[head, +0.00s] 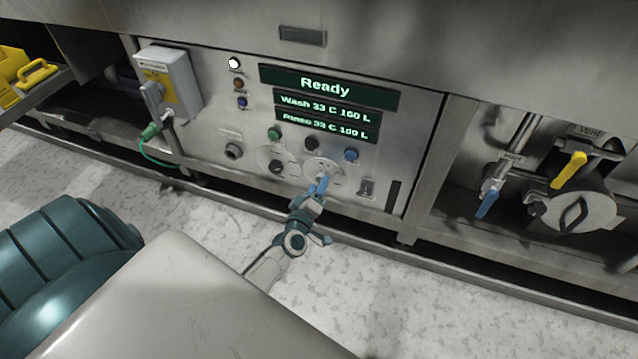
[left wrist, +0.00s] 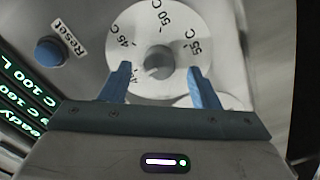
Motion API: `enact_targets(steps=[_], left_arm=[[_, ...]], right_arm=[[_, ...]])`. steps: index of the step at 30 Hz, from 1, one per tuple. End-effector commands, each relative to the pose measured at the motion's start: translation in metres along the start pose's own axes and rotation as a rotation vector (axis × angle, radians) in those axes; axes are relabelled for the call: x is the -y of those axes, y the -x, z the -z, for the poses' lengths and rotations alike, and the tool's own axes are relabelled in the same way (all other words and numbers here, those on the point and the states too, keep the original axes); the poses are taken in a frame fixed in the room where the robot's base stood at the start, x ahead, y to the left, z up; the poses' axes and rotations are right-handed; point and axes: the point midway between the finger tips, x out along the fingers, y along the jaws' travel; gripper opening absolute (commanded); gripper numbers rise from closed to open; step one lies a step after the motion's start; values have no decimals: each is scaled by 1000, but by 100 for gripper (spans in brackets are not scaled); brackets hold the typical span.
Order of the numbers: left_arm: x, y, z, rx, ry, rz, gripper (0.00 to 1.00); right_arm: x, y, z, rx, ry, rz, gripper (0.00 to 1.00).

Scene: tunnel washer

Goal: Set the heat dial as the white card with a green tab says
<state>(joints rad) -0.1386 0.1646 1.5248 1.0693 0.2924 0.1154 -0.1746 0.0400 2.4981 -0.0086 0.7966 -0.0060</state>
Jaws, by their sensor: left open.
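The heat dial (head: 335,167) is a pale disc low on the control panel, partly covered by my left gripper. In the left wrist view its face (left wrist: 178,20) reads 45 C, 50 C and 55 C, with another mark partly hidden at lower left. Its grey knob (left wrist: 158,60) has a pale line that seems to point to the lower left. My left gripper (head: 321,185) is open, blue fingers (left wrist: 159,75) on either side of the knob with gaps; I cannot tell how near they are in depth. I see no white card with a green tab.
The display (head: 325,87) reads Ready, with wash and rinse lines. A second dial with a black knob (head: 276,166) sits left of the heat dial. A blue Reset button (head: 351,154) is close by. Blue (head: 487,205) and yellow (head: 571,168) valve handles are at right.

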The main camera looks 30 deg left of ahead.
Motion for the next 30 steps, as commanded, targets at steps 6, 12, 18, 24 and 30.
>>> enact_targets(steps=[6, 12, 18, 24, 30], left_arm=[[0, 47, 0, 3, 1, 3, 56], [0, 78, 0, 2, 0, 2, 56], [0, 89, 0, 0, 1, 0, 56], [0, 90, 0, 0, 1, 0, 56], [0, 90, 0, 0, 1, 1, 56]], right_arm=[[0, -6, 1, 1, -4, 4, 36], [0, -5, -1, 12, -9, 18, 36], [0, -3, -1, 22, -11, 22, 36], [0, -2, -1, 23, -11, 19, 36], [0, -4, 0, 15, -10, 15, 36]])
